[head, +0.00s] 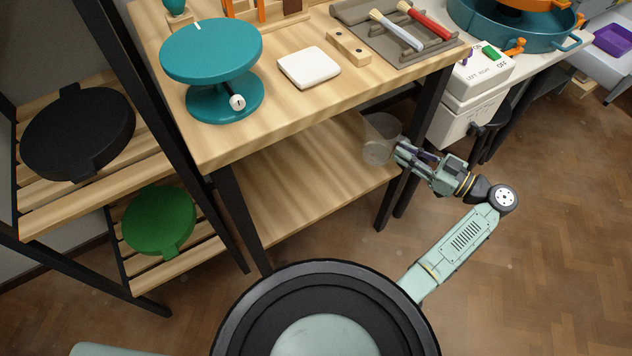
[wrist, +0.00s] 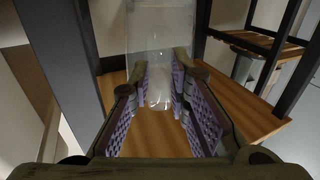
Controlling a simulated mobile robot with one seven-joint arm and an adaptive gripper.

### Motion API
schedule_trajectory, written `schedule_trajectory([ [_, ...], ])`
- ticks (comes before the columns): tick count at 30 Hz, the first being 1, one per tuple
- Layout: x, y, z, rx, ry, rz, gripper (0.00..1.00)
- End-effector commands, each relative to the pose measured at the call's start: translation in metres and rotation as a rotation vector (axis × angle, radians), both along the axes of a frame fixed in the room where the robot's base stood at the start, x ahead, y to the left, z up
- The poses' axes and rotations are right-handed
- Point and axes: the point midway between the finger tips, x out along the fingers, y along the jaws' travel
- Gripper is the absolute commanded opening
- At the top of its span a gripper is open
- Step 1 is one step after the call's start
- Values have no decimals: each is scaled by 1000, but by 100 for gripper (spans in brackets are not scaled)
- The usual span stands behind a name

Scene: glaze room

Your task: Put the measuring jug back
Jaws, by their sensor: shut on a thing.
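The measuring jug (head: 378,143) is a clear, see-through vessel. My gripper (head: 398,148) is shut on it at the right end of the wooden lower shelf (head: 300,190), under the table top. In the wrist view the jug (wrist: 160,35) stands between my purple-padded fingers (wrist: 160,88), with the wooden shelf (wrist: 150,135) behind and below it. The jug looks about upright. I cannot tell whether its base touches the shelf.
The wooden table top (head: 290,105) above holds a teal turntable (head: 211,50), a white tile (head: 309,67) and a grey tray with brushes (head: 372,52). A black table leg (head: 412,150) stands close to my gripper. The lower shelf is otherwise clear.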

Motion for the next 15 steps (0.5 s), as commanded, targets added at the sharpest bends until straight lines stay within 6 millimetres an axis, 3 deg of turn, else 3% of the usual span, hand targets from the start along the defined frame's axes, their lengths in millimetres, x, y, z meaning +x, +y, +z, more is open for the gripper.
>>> schedule_trajectory([
  [1, 0, 0, -15, 0, -1, 0, 0],
  [8, -1, 5, -24, 0, -1, 1, 0],
  [15, -9, 54, -24, 1, 0, 2, 0],
])
